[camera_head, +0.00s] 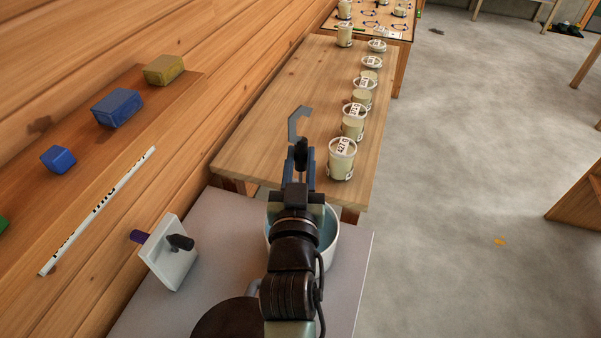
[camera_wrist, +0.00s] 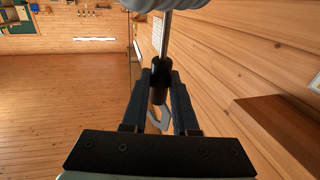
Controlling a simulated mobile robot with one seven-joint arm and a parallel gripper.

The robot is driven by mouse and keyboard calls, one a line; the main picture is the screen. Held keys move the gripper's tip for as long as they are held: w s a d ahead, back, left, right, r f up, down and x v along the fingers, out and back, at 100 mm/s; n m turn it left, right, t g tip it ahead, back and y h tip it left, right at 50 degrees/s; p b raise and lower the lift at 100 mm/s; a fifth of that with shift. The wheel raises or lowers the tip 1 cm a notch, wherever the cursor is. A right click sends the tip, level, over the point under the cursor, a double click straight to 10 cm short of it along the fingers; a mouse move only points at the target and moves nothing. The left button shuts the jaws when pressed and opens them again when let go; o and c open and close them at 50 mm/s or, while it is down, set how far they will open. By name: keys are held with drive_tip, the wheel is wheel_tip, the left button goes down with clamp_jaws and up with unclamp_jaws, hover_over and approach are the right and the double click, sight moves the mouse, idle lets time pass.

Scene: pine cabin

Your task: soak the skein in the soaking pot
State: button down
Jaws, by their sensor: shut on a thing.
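My gripper (camera_head: 299,165) is shut on the black handle (camera_head: 301,148) of a tool with a grey hook (camera_head: 298,122) at one end. In the wrist view the handle (camera_wrist: 160,82) sits between the two fingers, and a thin grey shaft (camera_wrist: 167,40) runs from it to the top edge. A whitish rounded thing (camera_wrist: 165,4) shows there, cut off by the frame; I cannot tell if it is the skein. A pale pot (camera_head: 334,245) with a bluish inside stands on the grey table, partly hidden behind my arm. I cannot make out the skein in the head view.
A wooden table (camera_head: 260,110) beyond holds a row of labelled jars (camera_head: 342,165) along its right side. A white panel with a dark knob (camera_head: 170,262) stands left of my arm. Coloured blocks (camera_head: 118,107) sit on the left shelf.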

drive_tip(key=b, duration=0.1)
drive_tip(key=s+t+b, duration=0.1)
drive_tip(key=shift+s+f+b, duration=0.15)
drive_tip(key=shift+f+b, duration=0.15)
drive_tip(key=shift+s+r+t+b, duration=0.25)
drive_tip(key=shift+s+t+b, duration=0.2)
drive_tip(key=shift+b, duration=0.45)
drive_tip(key=shift+s, duration=0.1)
